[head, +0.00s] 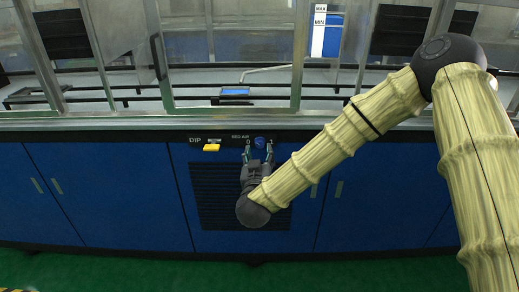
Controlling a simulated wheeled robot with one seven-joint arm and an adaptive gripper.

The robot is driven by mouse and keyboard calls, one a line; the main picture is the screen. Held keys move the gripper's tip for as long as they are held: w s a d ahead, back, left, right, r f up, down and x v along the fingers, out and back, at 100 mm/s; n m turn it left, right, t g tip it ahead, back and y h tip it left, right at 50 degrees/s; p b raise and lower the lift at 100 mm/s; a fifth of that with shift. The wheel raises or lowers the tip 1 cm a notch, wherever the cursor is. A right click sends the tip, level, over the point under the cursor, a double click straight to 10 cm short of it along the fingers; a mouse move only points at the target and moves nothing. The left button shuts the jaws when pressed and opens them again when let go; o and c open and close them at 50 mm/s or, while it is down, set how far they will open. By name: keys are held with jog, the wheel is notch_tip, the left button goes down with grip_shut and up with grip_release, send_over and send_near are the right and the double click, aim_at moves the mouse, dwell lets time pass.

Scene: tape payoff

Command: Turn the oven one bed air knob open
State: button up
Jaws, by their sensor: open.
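The bed air knob (260,142) is a small blue knob on the dark blue front panel, under the label "BED AIR" with a "0" mark to its left and another mark to its right. My gripper (259,152) is open, with one finger on each side just below and around the knob. I cannot tell whether the fingers touch it. The knob's exact angle is too small to read, and its lower part is close to the fingers.
A yellow handle (212,147) beside the label "DIP" sits left of the knob. A dark vent grille (215,195) is below. A grey ledge (190,122) and framed glass panels stand above. Blue cabinet doors (105,190) flank the grille, and the green floor (130,267) is clear in front.

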aim_at(260, 146)
jog(key=shift+w+d, duration=0.15)
jog(key=shift+w, duration=1.9)
jog(key=c, duration=1)
